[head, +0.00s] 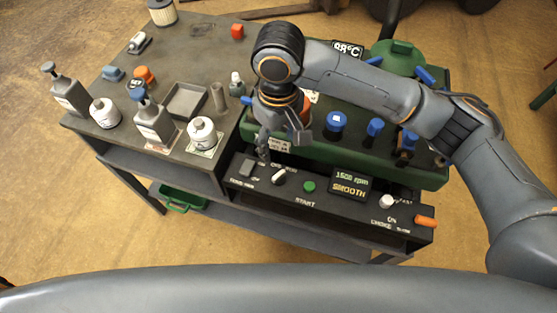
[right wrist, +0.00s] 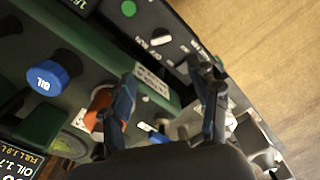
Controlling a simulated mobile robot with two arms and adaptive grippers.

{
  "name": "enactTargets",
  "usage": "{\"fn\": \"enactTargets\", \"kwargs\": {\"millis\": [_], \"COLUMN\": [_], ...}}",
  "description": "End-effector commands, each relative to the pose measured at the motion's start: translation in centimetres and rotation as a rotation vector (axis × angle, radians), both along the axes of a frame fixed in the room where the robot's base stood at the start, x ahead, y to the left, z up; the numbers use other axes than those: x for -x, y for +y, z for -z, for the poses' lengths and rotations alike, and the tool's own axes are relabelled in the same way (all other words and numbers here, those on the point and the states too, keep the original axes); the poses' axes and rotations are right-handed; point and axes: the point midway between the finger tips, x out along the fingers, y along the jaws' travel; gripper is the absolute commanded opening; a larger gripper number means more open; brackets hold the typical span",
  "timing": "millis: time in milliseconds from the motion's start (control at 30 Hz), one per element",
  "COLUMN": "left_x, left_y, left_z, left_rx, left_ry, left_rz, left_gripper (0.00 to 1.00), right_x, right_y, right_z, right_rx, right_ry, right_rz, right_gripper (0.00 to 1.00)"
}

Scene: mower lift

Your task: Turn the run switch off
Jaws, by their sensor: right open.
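The run switch (head: 279,177) is a small white-tipped rotary knob under an OFF/RUN label on the dark front panel (head: 232,181). It also shows in the right wrist view (right wrist: 161,40), beyond my fingertips, slanted to its label. My right gripper (head: 284,141) is open and empty, above the panel's back edge, a little behind the switch and apart from it. In the right wrist view my gripper (right wrist: 166,74) has its two fingers spread with nothing held between them. The display (head: 351,184) reads 1500 rpm and SMOOTH. My left gripper is out of view.
A green START button (head: 309,186) is right of the switch; a dark rocker switch (head: 247,168) is left. A white choke knob (head: 386,202) and orange lever (head: 425,222) are farther right. The green engine body with blue caps (head: 337,121) stands behind. Bottles (head: 153,122) crowd the bench at left.

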Motion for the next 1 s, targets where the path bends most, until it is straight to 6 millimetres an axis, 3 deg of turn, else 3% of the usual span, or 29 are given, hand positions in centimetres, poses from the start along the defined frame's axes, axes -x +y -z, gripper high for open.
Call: {"fn": "enactTargets", "kwargs": {"millis": [100,267,600,800,1000], "left_x": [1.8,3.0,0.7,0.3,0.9], "left_y": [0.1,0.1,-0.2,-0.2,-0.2], "left_z": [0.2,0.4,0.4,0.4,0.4], "left_rx": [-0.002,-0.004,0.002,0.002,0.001], "left_ry": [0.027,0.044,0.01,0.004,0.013], "left_rz": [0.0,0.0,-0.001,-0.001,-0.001], "left_gripper": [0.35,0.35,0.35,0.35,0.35], "right_x": [0.1,0.1,0.1,0.1,0.1], "right_y": [-0.1,-0.1,0.0,0.0,0.0], "right_z": [2.1,5.5,11.6,12.9,13.0], "right_rx": [0.001,0.002,-0.001,-0.003,-0.003], "right_ry": [0.004,0.004,0.001,0.0,0.0], "right_rz": [0.0,0.001,-0.001,-0.001,-0.001], "right_gripper": [0.6,0.6,0.6,0.6,0.6]}}
